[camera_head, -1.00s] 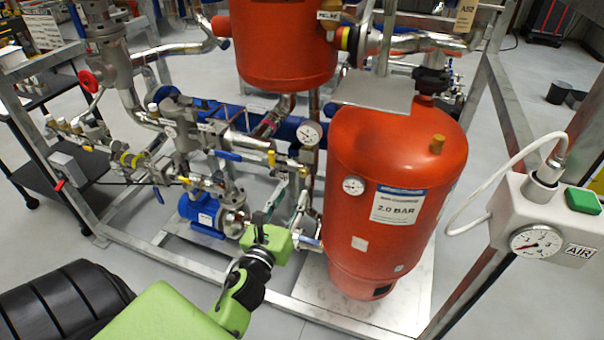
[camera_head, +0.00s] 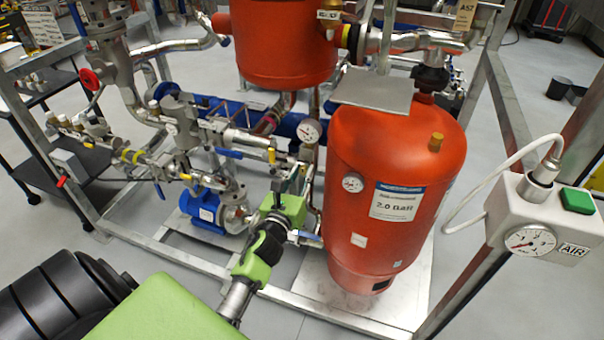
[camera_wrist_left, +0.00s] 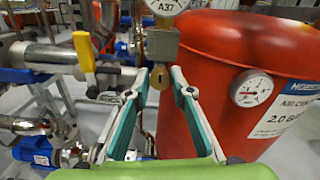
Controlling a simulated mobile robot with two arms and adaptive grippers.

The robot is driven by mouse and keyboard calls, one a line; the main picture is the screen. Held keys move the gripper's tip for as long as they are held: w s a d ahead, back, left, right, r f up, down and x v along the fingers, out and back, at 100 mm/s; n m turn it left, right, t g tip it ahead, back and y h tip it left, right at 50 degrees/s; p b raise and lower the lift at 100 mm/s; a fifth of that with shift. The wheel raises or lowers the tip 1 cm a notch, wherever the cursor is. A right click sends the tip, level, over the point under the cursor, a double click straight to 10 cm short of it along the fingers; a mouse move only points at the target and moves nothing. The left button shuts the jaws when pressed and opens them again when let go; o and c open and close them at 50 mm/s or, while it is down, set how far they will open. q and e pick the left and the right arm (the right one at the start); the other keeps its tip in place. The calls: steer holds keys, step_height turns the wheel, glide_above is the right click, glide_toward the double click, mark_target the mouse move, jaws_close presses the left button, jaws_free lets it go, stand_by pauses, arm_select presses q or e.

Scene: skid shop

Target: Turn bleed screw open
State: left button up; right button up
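In the left wrist view, a small brass fitting (camera_wrist_left: 160,78) with a dark slot hangs below the round gauge tagged A37 (camera_wrist_left: 163,6). It looks like the bleed screw, but I cannot be sure. My left gripper (camera_wrist_left: 161,76) is open, its two teal-padded fingers spread either side of the brass fitting in the picture. I cannot tell whether they reach it in depth. In the head view, my left gripper (camera_head: 283,182) is below the gauge (camera_head: 309,131), left of the red tank; the fitting is too small to make out. My right gripper is not in view.
The red tank (camera_head: 392,150) labelled 2.0 BAR stands close on the right. A yellow-handled valve (camera_wrist_left: 84,52) is left of the fingers. A blue pump (camera_head: 203,208) and pipework lie left. A white AIR box (camera_head: 535,215) stands at the right.

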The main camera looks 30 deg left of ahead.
arm_select(q)
jaws_close()
